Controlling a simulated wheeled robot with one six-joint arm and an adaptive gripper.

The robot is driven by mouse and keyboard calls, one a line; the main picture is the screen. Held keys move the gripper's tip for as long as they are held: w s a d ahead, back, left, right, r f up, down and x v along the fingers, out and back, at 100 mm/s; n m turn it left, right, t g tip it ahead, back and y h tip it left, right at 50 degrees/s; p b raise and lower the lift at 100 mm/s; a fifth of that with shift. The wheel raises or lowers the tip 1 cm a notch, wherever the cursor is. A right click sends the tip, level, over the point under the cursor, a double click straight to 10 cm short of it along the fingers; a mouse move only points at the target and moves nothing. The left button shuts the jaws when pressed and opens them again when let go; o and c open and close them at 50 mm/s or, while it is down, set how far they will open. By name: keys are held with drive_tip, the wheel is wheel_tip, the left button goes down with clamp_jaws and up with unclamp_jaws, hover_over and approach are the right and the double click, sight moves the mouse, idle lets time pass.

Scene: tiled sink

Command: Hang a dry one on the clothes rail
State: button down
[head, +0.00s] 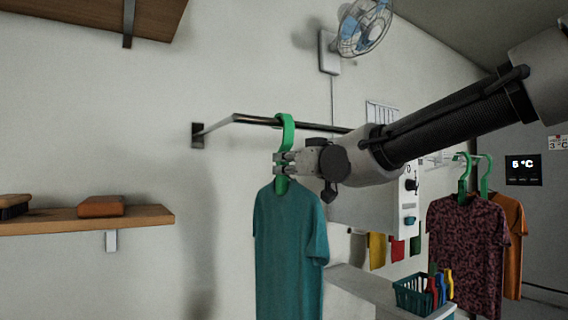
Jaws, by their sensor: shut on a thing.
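My gripper (282,162) is shut on the neck of a green hanger (288,128) in the head view. A teal shirt (288,245) hangs from this hanger, below my gripper. The hanger's hook overlaps the dark clothes rail (257,120) in the picture; I cannot tell whether it rests on the rail. My arm hides the rail's right part. At the right, a dark patterned shirt (467,240) and an orange shirt (511,235) hang on green hangers from another rail.
A wooden shelf (150,217) at the left holds a brush (14,206) and a brown block (101,206). A teal basket (414,296) with colourful items stands on a ledge at the lower right. A fan (362,28) is on the wall above. The wall left of the shirt is clear.

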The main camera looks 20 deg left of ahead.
drive_tip(key=c, duration=1.5)
unclamp_jaws()
drive_tip(key=shift+c, duration=0.2)
drive_tip(key=v, duration=1.2)
drive_tip(key=w+d+f+m+h, duration=0.25)
drive_tip(key=d+f+h, duration=0.35)
drive_tip(key=d, duration=0.7)
drive_tip(key=w+d+f+m+h, duration=0.1)
drive_tip(key=d+f+m+h, duration=0.2)
drive_tip(key=d+f, duration=0.75)
drive_tip(key=s+d+f+m+g+h, duration=0.2)
drive_tip(key=s+d+f, duration=0.4)
drive_tip(key=s+d, duration=0.3)
drive_tip(key=s+d+f+m+g+h, duration=0.3)
drive_tip(key=s+d+f, duration=0.3)
drive_tip(key=s+d, duration=0.4)
drive_tip(key=d+m+h, duration=0.1)
drive_tip(key=d, duration=0.3)
drive_tip(key=shift+f+g, duration=0.3)
drive_tip(key=shift+f, duration=0.05)
